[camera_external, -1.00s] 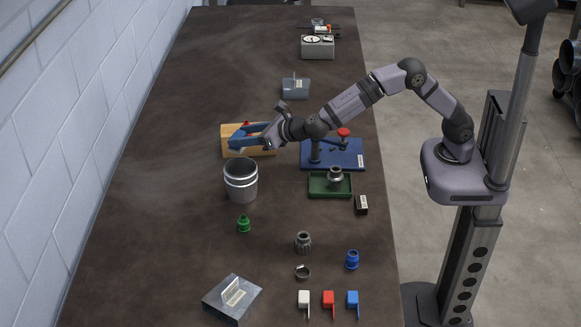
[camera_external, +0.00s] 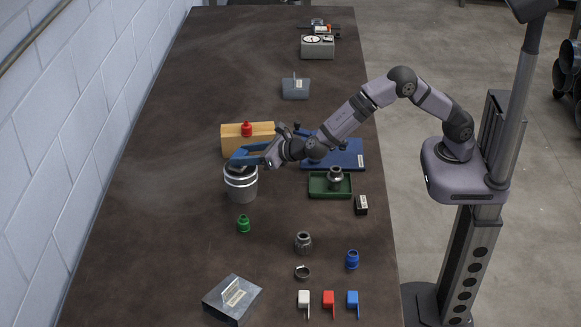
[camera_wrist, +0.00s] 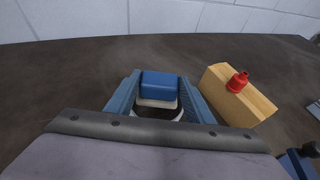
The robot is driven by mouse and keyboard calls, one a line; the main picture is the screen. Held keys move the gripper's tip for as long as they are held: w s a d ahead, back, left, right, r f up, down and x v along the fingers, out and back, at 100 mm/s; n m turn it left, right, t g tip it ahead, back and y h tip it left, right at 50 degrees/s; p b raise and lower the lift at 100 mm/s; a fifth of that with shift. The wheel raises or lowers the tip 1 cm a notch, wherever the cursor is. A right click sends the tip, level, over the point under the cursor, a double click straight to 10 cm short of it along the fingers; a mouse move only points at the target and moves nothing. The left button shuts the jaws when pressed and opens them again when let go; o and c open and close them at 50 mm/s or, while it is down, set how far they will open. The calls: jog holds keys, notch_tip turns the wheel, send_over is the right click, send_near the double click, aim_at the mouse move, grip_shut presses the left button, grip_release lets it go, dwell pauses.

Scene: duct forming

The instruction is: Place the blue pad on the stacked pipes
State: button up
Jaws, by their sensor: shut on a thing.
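The blue pad (camera_wrist: 160,84) sits between the two blue fingers of my gripper (camera_wrist: 159,92) in the wrist view, and my gripper is shut on it. In the external view the pad (camera_external: 240,158) is at the end of my gripper (camera_external: 249,153), over the top of the stacked silver pipes (camera_external: 242,187). The pipes stand upright on the table as a wide grey cylinder. Their pale rim and dark opening (camera_wrist: 162,113) show below the pad in the wrist view. I cannot tell whether the pad touches the rim.
A wooden block (camera_external: 262,143) with a red fitting (camera_external: 246,129) stands just behind the pipes. A green tray (camera_external: 318,190) with a metal fitting and a blue fixture (camera_external: 345,155) are to the right. A green fitting (camera_external: 243,224) stands in front. The table left of the pipes is clear.

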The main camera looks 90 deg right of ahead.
jog(key=shift+f, duration=0.2)
jog(key=o, duration=1.1)
jog(key=shift+r, duration=0.1)
jog(key=shift+r, duration=0.15)
jog(key=b+v, duration=0.2)
jog(key=v, duration=1)
jog(key=shift+a+b, duration=0.1)
jog(key=shift+b, duration=0.25)
